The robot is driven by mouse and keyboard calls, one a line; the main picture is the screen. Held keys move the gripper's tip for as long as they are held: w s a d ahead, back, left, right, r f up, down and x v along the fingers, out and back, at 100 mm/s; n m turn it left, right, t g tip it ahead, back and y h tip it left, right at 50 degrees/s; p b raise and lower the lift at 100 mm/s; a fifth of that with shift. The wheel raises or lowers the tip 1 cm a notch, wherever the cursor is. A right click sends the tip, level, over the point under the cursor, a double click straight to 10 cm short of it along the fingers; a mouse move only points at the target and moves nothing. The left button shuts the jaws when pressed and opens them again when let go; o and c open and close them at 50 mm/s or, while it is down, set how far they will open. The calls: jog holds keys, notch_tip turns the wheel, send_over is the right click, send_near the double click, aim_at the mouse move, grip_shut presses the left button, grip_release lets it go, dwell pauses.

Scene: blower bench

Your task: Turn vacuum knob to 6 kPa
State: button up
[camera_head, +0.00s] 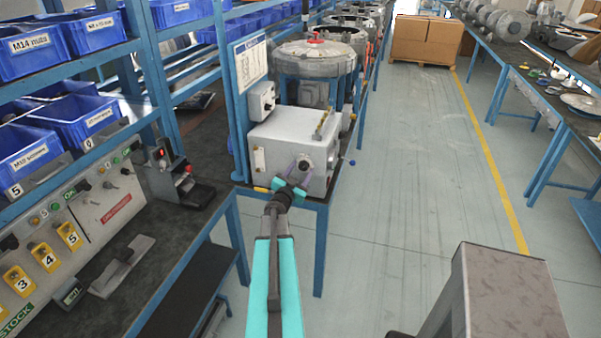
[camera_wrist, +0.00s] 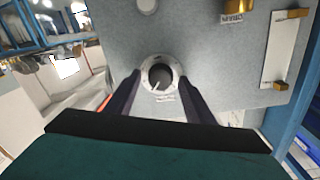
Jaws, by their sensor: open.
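The vacuum knob (camera_wrist: 160,76) is a dark round knob with a pale pointer line, set in a light ring on a grey panel. In the head view the knob (camera_head: 304,165) sits on the front of a grey box (camera_head: 290,135) at the end of the bench. My gripper (camera_wrist: 158,85) is open, with one dark finger on each side of the knob. Whether the fingers touch it cannot be told. In the head view my gripper (camera_head: 291,184) is just in front of the box's front face. The scale figures around the knob are too small to read.
A brass fitting (camera_wrist: 238,6) and a brass-ended gauge strip (camera_wrist: 284,48) are on the same panel. A blue-tipped lever (camera_head: 350,161) sticks out at the box's right. A blue post (camera_head: 236,120) stands close on its left. The aisle floor (camera_head: 420,170) to the right is clear.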

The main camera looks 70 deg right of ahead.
jog(key=shift+a, duration=0.1)
jog(key=a+b, duration=0.2)
jog(key=a, duration=1.1)
jog(key=shift+a, duration=0.35)
dwell(0.8)
